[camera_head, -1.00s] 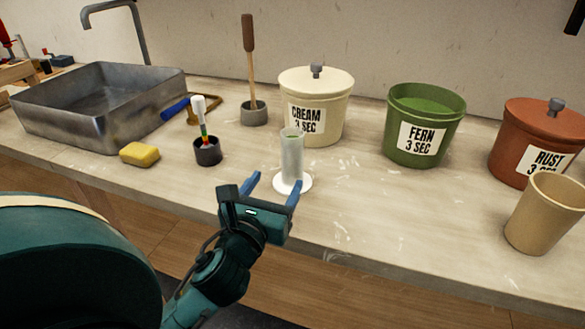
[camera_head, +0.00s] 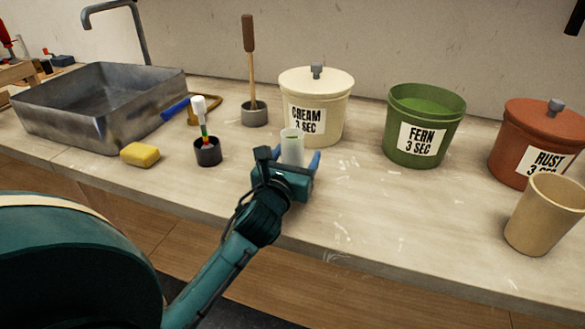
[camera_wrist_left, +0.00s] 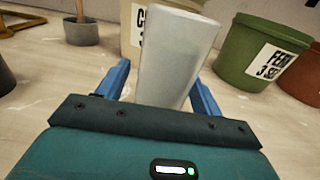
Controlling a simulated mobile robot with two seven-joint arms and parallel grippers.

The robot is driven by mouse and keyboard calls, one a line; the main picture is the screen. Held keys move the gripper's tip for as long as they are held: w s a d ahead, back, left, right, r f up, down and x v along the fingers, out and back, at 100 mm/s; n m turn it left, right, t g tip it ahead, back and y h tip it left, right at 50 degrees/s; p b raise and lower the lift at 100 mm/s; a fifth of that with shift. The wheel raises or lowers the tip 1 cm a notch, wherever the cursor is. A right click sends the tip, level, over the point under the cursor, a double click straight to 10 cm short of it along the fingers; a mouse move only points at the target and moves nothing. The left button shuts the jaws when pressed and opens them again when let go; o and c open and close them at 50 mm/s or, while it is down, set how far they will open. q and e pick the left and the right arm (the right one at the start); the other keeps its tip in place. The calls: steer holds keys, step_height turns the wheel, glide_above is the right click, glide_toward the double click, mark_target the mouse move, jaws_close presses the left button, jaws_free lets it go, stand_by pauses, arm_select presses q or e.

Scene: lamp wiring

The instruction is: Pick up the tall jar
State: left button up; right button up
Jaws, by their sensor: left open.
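The tall jar (camera_head: 292,147) is a translucent whitish cylinder standing upright on the worktop in front of the cream pot. My left gripper (camera_head: 293,160) is open at the jar, and hides its lower part and foot in the head view. In the left wrist view the jar (camera_wrist_left: 172,58) stands between the two blue fingers of the left gripper (camera_wrist_left: 163,85), with a gap visible by the left finger. Contact with the right finger cannot be told. My right gripper is not in view.
Behind the jar are the lidded cream pot (camera_head: 330,92) and the open green fern pot (camera_head: 424,120). The rust pot (camera_head: 530,125) and a tan cup (camera_head: 545,215) stand at right. A dark holder (camera_head: 208,152) and yellow sponge (camera_head: 140,154) are at left.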

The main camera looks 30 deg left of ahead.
arm_select(q)
steer(key=shift+c, duration=0.3)
steer(key=c, duration=1.2)
steer(key=shift+r, duration=0.15)
